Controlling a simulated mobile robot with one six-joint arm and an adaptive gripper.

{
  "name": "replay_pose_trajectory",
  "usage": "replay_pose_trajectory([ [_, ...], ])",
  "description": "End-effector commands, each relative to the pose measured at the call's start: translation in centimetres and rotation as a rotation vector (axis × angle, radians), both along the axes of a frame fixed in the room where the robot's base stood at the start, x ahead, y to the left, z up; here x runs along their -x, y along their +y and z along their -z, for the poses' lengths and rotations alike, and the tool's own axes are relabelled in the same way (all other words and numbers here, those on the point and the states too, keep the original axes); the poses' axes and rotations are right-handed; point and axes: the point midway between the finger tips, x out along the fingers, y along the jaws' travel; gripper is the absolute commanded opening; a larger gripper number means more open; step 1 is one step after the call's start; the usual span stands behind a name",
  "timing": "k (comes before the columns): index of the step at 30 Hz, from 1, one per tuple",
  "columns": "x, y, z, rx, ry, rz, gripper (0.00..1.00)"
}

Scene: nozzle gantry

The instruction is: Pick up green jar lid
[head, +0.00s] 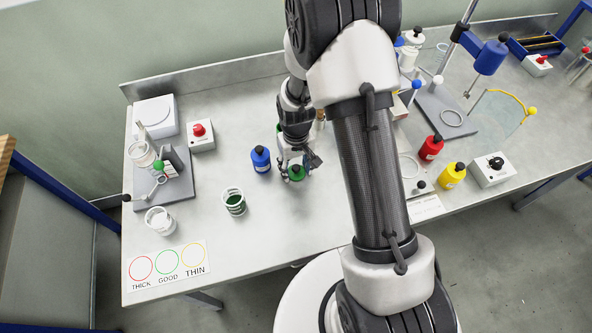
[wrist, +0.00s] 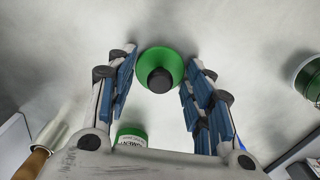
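The green jar lid (wrist: 144,63), a round disc with a black knob, lies top up below my gripper in the wrist view. In the head view the lid (head: 296,173) shows just under the fingers. My gripper (wrist: 161,58) is open, with one blue-padded finger on each side of the lid. The fingertips look close to its rim; I cannot tell whether they touch it. The gripper also shows in the head view (head: 297,163), pointing down. A green jar with a white label (wrist: 131,133) is partly hidden behind the gripper's base.
A blue bottle (head: 261,161) stands close to the left of my gripper. Red (head: 430,149) and yellow (head: 452,177) bottles stand right. The table in front is clear.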

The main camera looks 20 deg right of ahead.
Motion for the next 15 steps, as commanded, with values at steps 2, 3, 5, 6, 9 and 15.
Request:
replay_pose_trajectory([
  [2,0.0,0.0,-0.01,0.0,0.0,0.0,0.4],
  [3,0.0,0.0,-0.01,0.0,0.0,0.0,0.37],
  [5,0.0,0.0,-0.01,0.0,0.0,0.0,0.34],
  [6,0.0,0.0,-0.01,0.0,0.0,0.0,0.33],
  [9,0.0,0.0,-0.01,0.0,0.0,0.0,0.33],
  [15,-0.02,0.0,-0.33,0.0,0.0,0.0,0.33],
])
